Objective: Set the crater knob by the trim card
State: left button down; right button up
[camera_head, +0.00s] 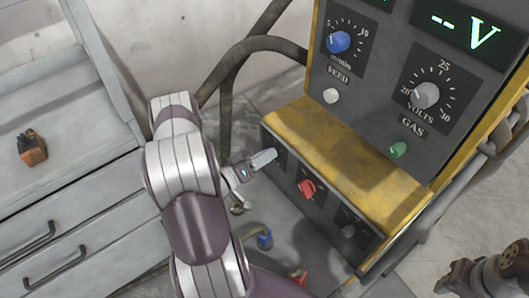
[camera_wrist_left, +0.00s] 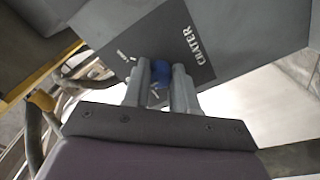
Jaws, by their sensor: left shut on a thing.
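The crater knob (camera_wrist_left: 158,82) is blue and sits on a dark plate lettered CRATER in the left wrist view. My left gripper (camera_wrist_left: 160,88) is shut on it, one finger on each side, hiding much of the knob. In the head view my left gripper (camera_head: 264,159) reaches the left end of the machine's lower panel and hides the knob there. Part of my right arm (camera_head: 505,268) shows at the lower right edge; its finger state is unclear. I can make out no trim card in either view.
A red knob (camera_head: 307,188) and a dark knob (camera_head: 349,231) sit right of my left gripper on the lower panel. Above is a yellow ledge (camera_head: 345,150), then the feed knob (camera_head: 338,42) and volts knob (camera_head: 426,95). Grey drawers (camera_head: 70,230) stand left.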

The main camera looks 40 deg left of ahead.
pick_arm(q)
jog(key=shift+n, duration=0.3)
jog(key=c, duration=0.9)
grip_release()
jog(key=p+v, duration=0.1)
jog(key=v, duration=1.1)
jog(key=shift+s+p, duration=0.4)
jog(key=shift+a, duration=0.1)
